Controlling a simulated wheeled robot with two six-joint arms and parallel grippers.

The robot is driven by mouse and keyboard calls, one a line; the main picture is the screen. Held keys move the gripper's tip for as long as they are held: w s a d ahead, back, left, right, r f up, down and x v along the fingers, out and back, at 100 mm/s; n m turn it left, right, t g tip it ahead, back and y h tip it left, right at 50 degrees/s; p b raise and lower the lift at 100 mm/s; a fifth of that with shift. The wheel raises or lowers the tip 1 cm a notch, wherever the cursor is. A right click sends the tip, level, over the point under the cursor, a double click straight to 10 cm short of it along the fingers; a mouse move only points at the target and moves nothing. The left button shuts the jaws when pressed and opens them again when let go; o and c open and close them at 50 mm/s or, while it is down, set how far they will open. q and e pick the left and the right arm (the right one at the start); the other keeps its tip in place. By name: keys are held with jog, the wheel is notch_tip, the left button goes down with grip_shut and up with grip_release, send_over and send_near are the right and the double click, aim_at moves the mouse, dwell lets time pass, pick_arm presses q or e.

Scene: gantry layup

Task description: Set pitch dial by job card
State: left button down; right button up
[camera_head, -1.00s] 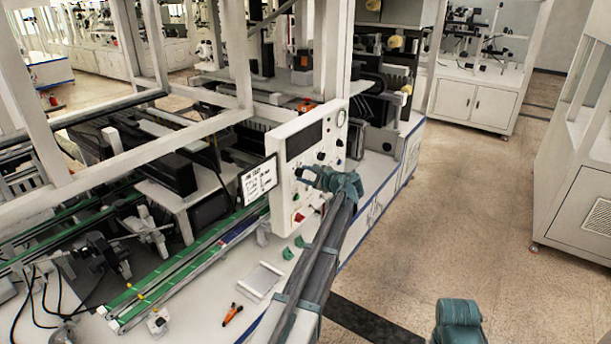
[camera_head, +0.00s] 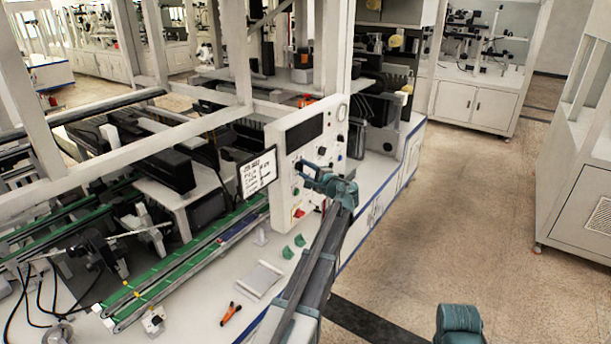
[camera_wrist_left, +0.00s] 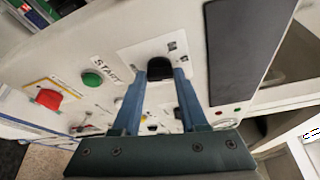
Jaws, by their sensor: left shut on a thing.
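The white control panel (camera_head: 300,150) stands upright on the bench. A black-framed job card (camera_head: 258,173) with lines of writing, too small to read fully, is at its left edge. My left gripper (camera_head: 312,174) is at the panel's front. In the left wrist view, its blue fingers (camera_wrist_left: 162,78) are shut on a black dial knob (camera_wrist_left: 159,67) on a white plate. The knob's setting cannot be read. A green button (camera_wrist_left: 92,79) beside the word START and a red switch (camera_wrist_left: 48,99) lie to the left. My right gripper is not in view.
A dark display (camera_head: 304,136) is above the controls. Green pieces (camera_head: 293,246), a light tray (camera_head: 259,279) and an orange-handled tool (camera_head: 231,313) lie on the bench. Green-edged rails (camera_head: 180,268) run along the left. Open floor (camera_head: 460,220) is to the right.

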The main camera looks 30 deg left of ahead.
pick_arm(q)
jog(key=shift+f+n+y+b, duration=0.2)
jog(key=shift+n+y+b, duration=0.55)
jog(key=shift+n+b, duration=1)
jog(key=shift+f+n+y+b, duration=0.15)
jog(key=shift+n+y+b, duration=0.7)
jog(key=shift+n, duration=1.45)
jog(key=shift+f+n+y+b, duration=0.2)
jog(key=shift+n+y+b, duration=0.4)
jog(key=shift+n+b, duration=1.2)
jog(key=shift+n, duration=0.45)
jog(key=shift+c, duration=2.2)
grip_release()
jog(key=shift+w, duration=0.1)
jog(key=shift+d, duration=0.1)
